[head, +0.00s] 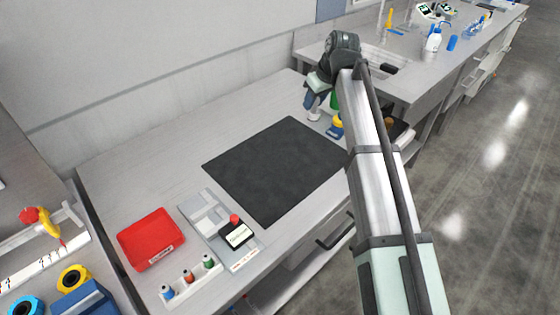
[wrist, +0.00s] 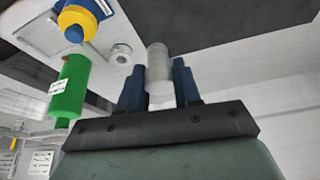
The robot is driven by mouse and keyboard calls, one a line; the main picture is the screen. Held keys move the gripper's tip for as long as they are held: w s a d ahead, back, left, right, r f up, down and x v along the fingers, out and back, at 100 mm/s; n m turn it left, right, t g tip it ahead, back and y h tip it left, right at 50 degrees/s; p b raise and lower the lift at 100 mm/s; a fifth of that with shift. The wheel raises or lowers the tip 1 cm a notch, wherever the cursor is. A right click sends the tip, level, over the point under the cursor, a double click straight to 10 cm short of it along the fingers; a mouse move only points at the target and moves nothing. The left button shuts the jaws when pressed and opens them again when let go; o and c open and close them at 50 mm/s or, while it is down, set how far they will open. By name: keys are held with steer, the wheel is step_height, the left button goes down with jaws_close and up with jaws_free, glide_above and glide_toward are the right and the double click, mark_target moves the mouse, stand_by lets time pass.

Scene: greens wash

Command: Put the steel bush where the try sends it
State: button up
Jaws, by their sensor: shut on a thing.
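My gripper (wrist: 158,82) has its two blue fingers closed on a pale grey steel bush (wrist: 158,58), which stands out beyond the fingertips in the wrist view. In the head view my gripper (head: 312,104) is at the far right end of the bench, past the black mat's far corner. A small pale piece (head: 314,115) shows at its tip there. A green cylinder with a white label (wrist: 70,92) and a yellow-and-blue piece (wrist: 80,18) are beside the gripper in the wrist view. A small pale ring (wrist: 121,53) lies close to the bush; whether they touch is unclear.
A black mat (head: 270,165) covers the bench middle. A red tray (head: 135,243), a white rack of small coloured pieces (head: 178,290) and a grey board (head: 205,213) with a black red-topped block (head: 238,235) are at near left. Bare bench lies behind the mat.

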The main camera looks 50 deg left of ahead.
steer(key=s+d+f+n+g, duration=0.2)
steer(key=s+d+n, duration=0.4)
steer(key=s, duration=0.1)
steer(key=shift+g, duration=0.3)
steer(key=shift+s+a+f, duration=0.1)
steer(key=shift+a+f, duration=0.05)
steer(key=shift+f, duration=2.25)
steer(key=shift+s+a+f, duration=0.1)
steer(key=shift+f, duration=2.25)
steer(key=shift+f, duration=0.1)
steer(key=o, duration=1.1)
steer(key=shift+c, duration=0.2)
steer(key=v, duration=1.2)
steer(key=shift+a, duration=0.2)
